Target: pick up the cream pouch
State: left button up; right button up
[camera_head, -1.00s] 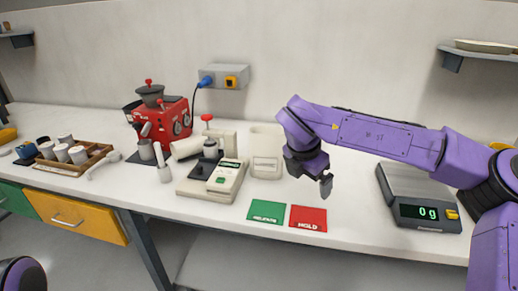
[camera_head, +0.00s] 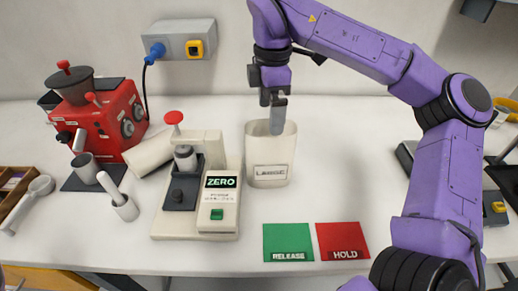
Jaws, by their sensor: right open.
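My right gripper (camera_head: 277,122) hangs from above with its fingers pointing down. Its fingertips are at the open top of an upright cream container (camera_head: 269,170) with a label that seems to read LARGE. The fingers overlap its mouth, and I cannot tell whether they touch it. The gripper is open, and I see nothing between its fingers. A cream, rounded object (camera_head: 151,152) lies on its side beside the red machine. I cannot tell for sure which of these cream things is the pouch. My left gripper is out of view.
A testing device (camera_head: 200,205) with a ZERO display stands left of the cream container. A green RELEASE card (camera_head: 288,241) and red HOLD card (camera_head: 343,240) lie in front. The red machine (camera_head: 105,115) is at left. A scale (camera_head: 495,205) is partly behind my right arm.

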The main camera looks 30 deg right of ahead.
aim_at(272, 142)
jog(key=f, duration=0.2)
jog(key=f+p, duration=0.1)
jog(key=f, duration=0.2)
jog(key=s+f, duration=0.1)
jog(key=f, duration=0.2)
jog(key=shift+p, duration=0.3)
jog(key=shift+s+d+f, duration=0.1)
jog(key=shift+f, duration=0.4)
jog(key=c, duration=1.2)
